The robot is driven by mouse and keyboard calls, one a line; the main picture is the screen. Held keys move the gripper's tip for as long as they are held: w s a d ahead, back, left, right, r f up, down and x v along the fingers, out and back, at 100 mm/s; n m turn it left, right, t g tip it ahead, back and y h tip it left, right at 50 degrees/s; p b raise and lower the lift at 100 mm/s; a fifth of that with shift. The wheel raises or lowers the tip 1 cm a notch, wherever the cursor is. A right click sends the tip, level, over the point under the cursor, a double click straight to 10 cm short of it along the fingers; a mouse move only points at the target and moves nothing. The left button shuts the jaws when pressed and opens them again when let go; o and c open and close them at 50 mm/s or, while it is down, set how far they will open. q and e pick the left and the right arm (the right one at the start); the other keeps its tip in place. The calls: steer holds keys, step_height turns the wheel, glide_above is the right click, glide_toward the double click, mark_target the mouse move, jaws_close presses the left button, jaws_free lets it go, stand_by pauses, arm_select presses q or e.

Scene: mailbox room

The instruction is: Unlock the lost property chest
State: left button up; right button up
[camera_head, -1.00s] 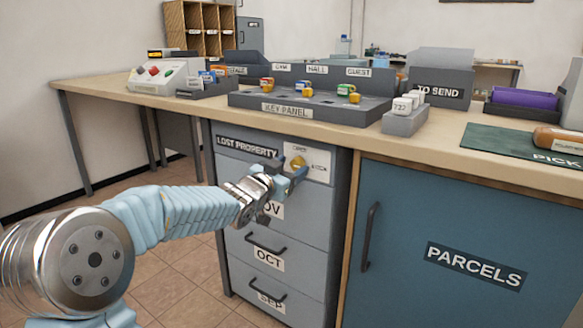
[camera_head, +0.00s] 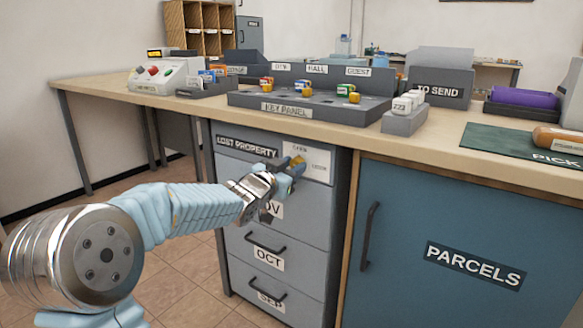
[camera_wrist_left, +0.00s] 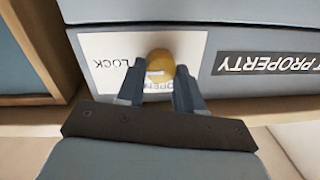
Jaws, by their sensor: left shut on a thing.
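The lost property chest (camera_head: 233,175) is a grey drawer unit under the counter, with a "LOST PROPERTY" label at its top left. At its top right a white lock plate (camera_head: 318,158) carries a round yellow knob (camera_head: 299,161). The fingers hide part of the knob and "OPEN". My right gripper is not in view.
Drawers labelled OCT (camera_head: 268,257) and others below have protruding handles. The blue PARCELS cupboard (camera_head: 430,230) stands to the right. The counter above holds a key panel (camera_head: 290,112) with several keys. Open floor lies left of the chest.

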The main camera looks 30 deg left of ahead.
arm_select(q)
steer(key=n+p, duration=0.2)
steer(key=n, duration=0.2)
steer(key=shift+a+r+n, duration=0.1)
steer(key=shift+r+n, duration=0.05)
steer(key=shift+n, duration=0.25)
steer(key=n+p, duration=0.3)
steer(key=n, duration=0.1)
steer(key=shift+g, duration=0.3)
steer(key=n+p, duration=0.3)
steer(key=n, duration=0.1)
steer(key=shift+a+n+h+p, duration=0.1)
steer(key=shift+n+h+p, duration=0.2)
steer(key=shift+p, duration=0.1)
steer(key=shift+n+p, duration=1.35)
steer(key=shift+n, duration=0.45)
steer(key=shift+f, duration=0.2)
steer(key=o, duration=1)
steer(key=shift+o, duration=0.2)
